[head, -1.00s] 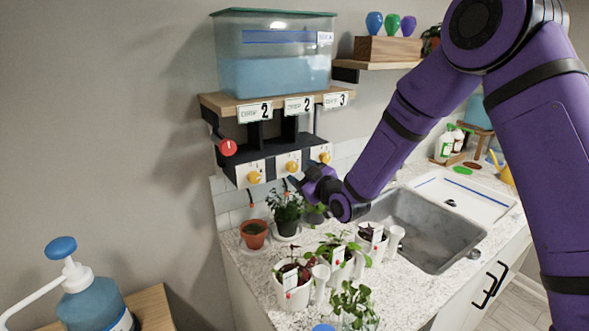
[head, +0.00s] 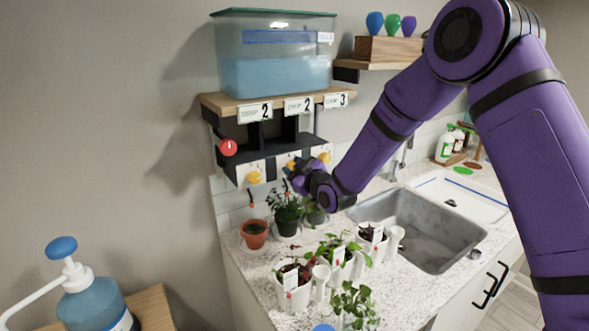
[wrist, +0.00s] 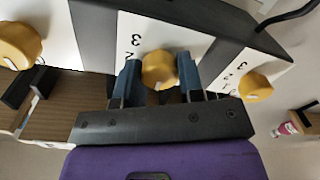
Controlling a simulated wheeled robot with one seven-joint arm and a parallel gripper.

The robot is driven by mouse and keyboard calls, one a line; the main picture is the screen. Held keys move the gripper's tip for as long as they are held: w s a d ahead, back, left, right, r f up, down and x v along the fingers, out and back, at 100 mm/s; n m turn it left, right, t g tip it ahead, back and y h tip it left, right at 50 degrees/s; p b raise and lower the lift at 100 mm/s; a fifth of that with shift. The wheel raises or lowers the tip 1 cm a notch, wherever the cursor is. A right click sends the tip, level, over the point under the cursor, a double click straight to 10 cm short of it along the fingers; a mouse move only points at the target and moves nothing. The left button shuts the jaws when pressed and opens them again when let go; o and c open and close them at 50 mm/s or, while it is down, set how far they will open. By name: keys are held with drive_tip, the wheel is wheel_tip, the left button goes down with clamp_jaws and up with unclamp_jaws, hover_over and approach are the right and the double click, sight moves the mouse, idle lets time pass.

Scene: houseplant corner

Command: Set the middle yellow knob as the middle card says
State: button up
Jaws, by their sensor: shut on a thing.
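Three yellow knobs sit on white plates along the front of a black rack. The middle yellow knob (wrist: 160,70) is between the fingers of my gripper (wrist: 160,85) in the wrist view, and the fingers are shut on it. In the head view my gripper (head: 298,177) covers most of this knob. The dial marks beside it show a 3 and part of another figure; the knob's pointer setting cannot be read.
The left knob (head: 254,177) and right knob (head: 325,157) flank the middle one closely. A red knob (head: 228,147) is on the rack's left end. A water tank (head: 273,75) stands above. Potted plants (head: 288,210) stand below, left of the sink (head: 425,228).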

drive_tip(key=shift+f+m+t, duration=0.1)
drive_tip(key=shift+m+t, duration=0.2)
drive_tip(key=shift+m, duration=7.7)
drive_tip(key=o, duration=0.9)
drive_tip(key=shift+d, duration=0.1)
